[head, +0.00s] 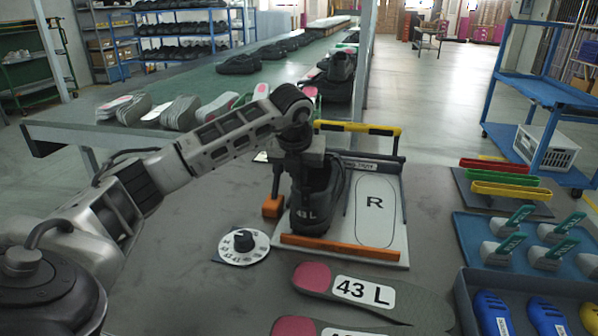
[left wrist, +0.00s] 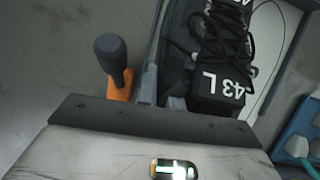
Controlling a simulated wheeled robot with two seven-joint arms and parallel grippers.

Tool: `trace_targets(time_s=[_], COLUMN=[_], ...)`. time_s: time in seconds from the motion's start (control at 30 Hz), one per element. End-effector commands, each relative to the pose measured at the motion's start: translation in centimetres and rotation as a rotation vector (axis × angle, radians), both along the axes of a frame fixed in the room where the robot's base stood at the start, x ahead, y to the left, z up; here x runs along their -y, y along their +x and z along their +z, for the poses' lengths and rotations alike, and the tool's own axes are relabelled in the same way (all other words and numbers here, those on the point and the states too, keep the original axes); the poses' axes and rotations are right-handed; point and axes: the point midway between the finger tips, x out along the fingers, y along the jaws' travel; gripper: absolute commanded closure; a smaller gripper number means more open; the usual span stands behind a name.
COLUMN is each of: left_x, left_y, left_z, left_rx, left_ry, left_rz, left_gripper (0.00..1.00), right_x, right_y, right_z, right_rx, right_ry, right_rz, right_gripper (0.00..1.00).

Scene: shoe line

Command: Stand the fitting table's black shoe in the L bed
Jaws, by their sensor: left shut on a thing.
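The black shoe (head: 318,208), marked 43 L at its heel, is upright over the left half of the fitting board (head: 398,248), where the L bed lies. The shoe hides the L outline; the R outline (head: 375,212) beside it is bare. I cannot tell whether the sole touches the board. My left gripper (head: 300,172) points down and is shut on the shoe's left side near the heel. In the left wrist view the laced shoe (left wrist: 222,50) shows just beyond the fingers (left wrist: 160,92). My right gripper is not in view.
An orange clamp with a black knob (left wrist: 113,58) stands left of the shoe. A size dial (head: 243,245) and insoles (head: 360,290) lie in front. Trays fill the right side.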

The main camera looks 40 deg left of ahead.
Motion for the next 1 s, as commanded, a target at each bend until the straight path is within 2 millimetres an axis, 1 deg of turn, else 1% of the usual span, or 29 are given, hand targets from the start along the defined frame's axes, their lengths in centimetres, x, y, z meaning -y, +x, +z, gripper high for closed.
trace_targets(time_s=[0.3, 0.33, 0.4, 0.83, 1.0], left_x=[-0.04, -0.04, -0.04, -0.01, -0.01], left_y=[0.04, 0.05, 0.04, -0.03, -0.01], left_z=[0.00, 0.00, 0.00, -0.19, 0.25], left_rx=[0.004, 0.004, 0.004, -0.001, 0.000], left_ry=[-0.001, -0.001, -0.001, 0.000, 0.000], left_rz=[0.001, 0.001, 0.001, 0.000, 0.000], left_gripper=[1.00, 0.83, 0.66, 0.66, 0.66], right_x=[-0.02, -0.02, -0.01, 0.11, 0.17], right_y=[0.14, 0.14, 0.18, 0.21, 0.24], right_z=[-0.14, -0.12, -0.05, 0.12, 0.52], right_rx=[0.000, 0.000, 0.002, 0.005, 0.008], right_ry=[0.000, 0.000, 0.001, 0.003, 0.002], right_rz=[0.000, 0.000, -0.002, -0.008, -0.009], right_gripper=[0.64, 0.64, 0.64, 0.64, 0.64])
